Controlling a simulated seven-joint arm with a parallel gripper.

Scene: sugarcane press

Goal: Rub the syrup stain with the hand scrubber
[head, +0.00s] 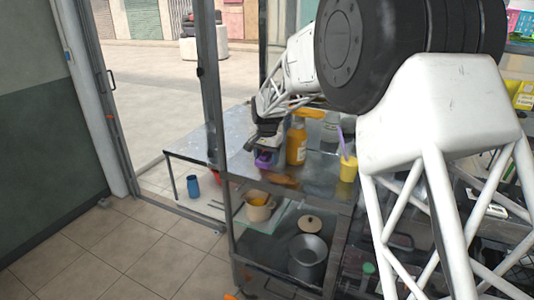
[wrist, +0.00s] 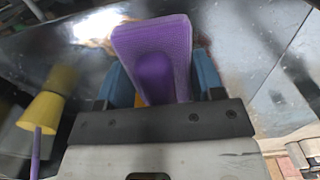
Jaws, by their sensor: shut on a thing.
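The purple hand scrubber (wrist: 152,42) is held between the blue fingers of my gripper (wrist: 162,82) in the wrist view. In the head view the scrubber (head: 264,160) shows as a small purple patch below my gripper (head: 266,146), low over the metal cart top. I cannot tell whether it touches the surface. An orange-brown patch (head: 280,178), possibly the syrup stain, lies on the cart top just in front and to the right of the scrubber. In the wrist view the surface under the scrubber is partly hidden.
An orange bottle (head: 297,146) stands close right of my gripper. A yellow cup (head: 348,169) with a purple straw stands farther right. The metal surface (head: 196,141) at the left looks mostly clear.

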